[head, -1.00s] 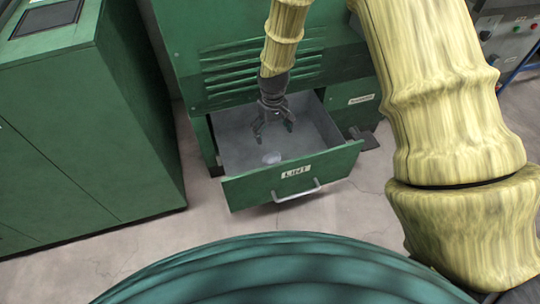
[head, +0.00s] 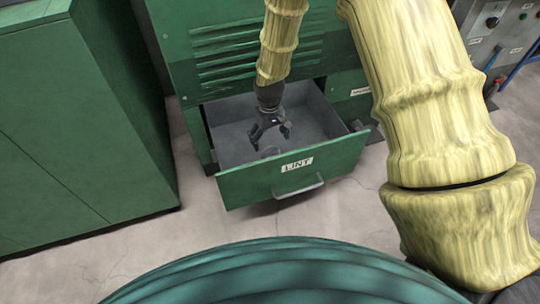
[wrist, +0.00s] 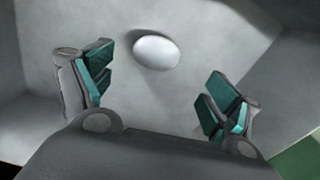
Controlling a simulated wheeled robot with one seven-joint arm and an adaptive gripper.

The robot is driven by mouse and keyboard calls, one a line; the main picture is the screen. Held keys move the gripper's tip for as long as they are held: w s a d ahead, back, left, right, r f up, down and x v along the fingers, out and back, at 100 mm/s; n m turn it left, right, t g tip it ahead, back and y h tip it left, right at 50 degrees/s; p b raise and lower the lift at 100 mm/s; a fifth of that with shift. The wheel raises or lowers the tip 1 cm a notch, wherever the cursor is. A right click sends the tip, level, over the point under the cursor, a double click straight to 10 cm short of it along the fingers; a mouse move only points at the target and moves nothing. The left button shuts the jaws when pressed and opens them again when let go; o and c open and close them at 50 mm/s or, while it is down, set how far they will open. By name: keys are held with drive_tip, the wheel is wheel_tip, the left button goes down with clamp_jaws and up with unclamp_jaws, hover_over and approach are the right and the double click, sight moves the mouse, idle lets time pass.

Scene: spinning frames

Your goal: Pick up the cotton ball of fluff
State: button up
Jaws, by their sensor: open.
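The cotton ball of fluff shows as a smooth white oval (wrist: 156,52) on the grey drawer floor in the wrist view. In the head view the ball (head: 269,152) is a small pale patch just below my fingers, partly hidden by the drawer front. My gripper (head: 271,139) points down inside the open green drawer labelled LINT (head: 240,187). In the wrist view my gripper (wrist: 158,84) is open and empty, with teal-padded fingers apart. The ball lies between the lines of the two fingers, nearer the left one and beyond the tips. I see no contact.
Grey drawer walls (wrist: 278,75) surround my gripper, and the front panel has a metal handle (head: 298,187). A green vented machine (head: 215,50) rises behind the drawer. A tall green cabinet (head: 80,120) stands left. The concrete floor (head: 150,240) in front is clear.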

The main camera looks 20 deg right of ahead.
sight(271, 150)
drive_tip(key=f+b, duration=0.1)
drive_tip(key=f, duration=0.2)
drive_tip(key=f+b, duration=0.2)
drive_tip(key=f, duration=0.1)
drive_tip(key=f+b, duration=0.1)
drive_tip(key=f, duration=0.1)
drive_tip(key=shift+w+d+f, duration=0.1)
drive_tip(key=shift+d+f, duration=0.15)
drive_tip(key=shift+f, duration=0.15)
drive_tip(key=shift+r, duration=0.1)
drive_tip(key=c, duration=1)
